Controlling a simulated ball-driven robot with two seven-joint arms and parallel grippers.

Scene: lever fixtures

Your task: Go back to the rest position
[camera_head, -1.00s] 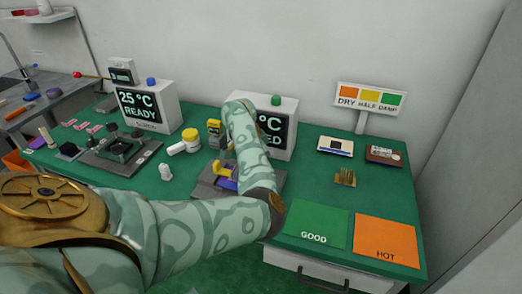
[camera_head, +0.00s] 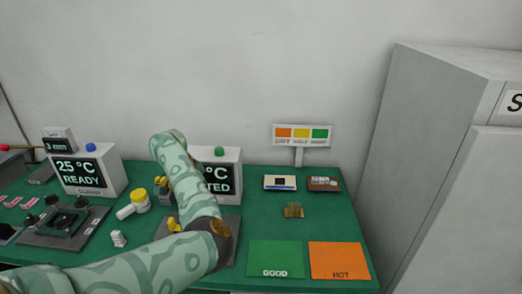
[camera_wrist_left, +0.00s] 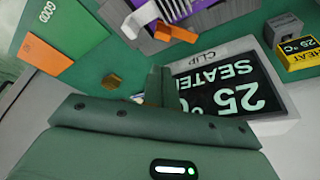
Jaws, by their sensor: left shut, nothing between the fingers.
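My left arm (camera_head: 185,180) comes in from the lower left of the head view, bends at the elbow and rises in front of the right display box. Its gripper is hidden there. In the left wrist view my left gripper (camera_wrist_left: 161,86) is shut and empty, in front of the display box (camera_wrist_left: 225,90), which reads SEATED and 25 °C, upside down. A grey fixture with a purple part (camera_wrist_left: 205,15) and an orange lever (camera_wrist_left: 175,33) lies at the top of that view. My right gripper is in neither view.
On the green table (camera_head: 250,225) are a READY display box (camera_head: 90,170), a black lever fixture (camera_head: 62,225), a green GOOD mat (camera_head: 276,258) and an orange HOT mat (camera_head: 338,260). A colour sign (camera_head: 302,134) stands behind. A tall grey cabinet (camera_head: 440,150) stands right.

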